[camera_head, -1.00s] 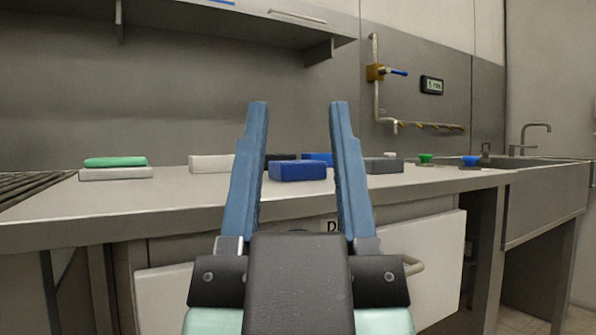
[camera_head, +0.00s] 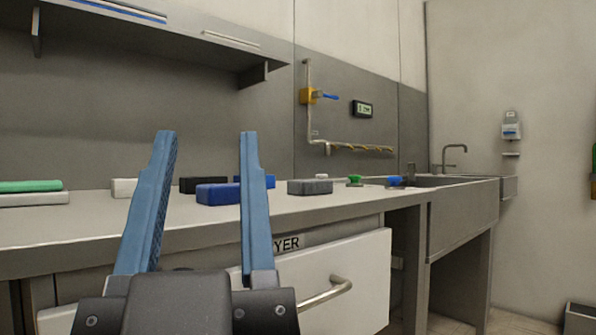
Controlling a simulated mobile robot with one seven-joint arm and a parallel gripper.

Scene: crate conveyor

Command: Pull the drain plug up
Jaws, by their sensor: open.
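My gripper (camera_head: 208,135) is open and empty, its two blue fingers pointing up and forward in front of the counter. The metal sink (camera_head: 462,205) is at the right end of the counter, well to the right of my gripper. A thin curved tap (camera_head: 453,150) stands at its back. The inside of the basin is hidden by the low viewing angle, and I cannot make out a drain plug. A blue-topped item (camera_head: 394,181) and a green-topped item (camera_head: 354,180) sit on the counter just left of the sink.
Blue (camera_head: 217,193), grey (camera_head: 310,187) and black (camera_head: 203,184) blocks lie on the counter. A white drawer front (camera_head: 360,275) with a bar handle (camera_head: 327,292) is below. A shelf (camera_head: 190,38) overhangs at the upper left. Open floor shows at the lower right.

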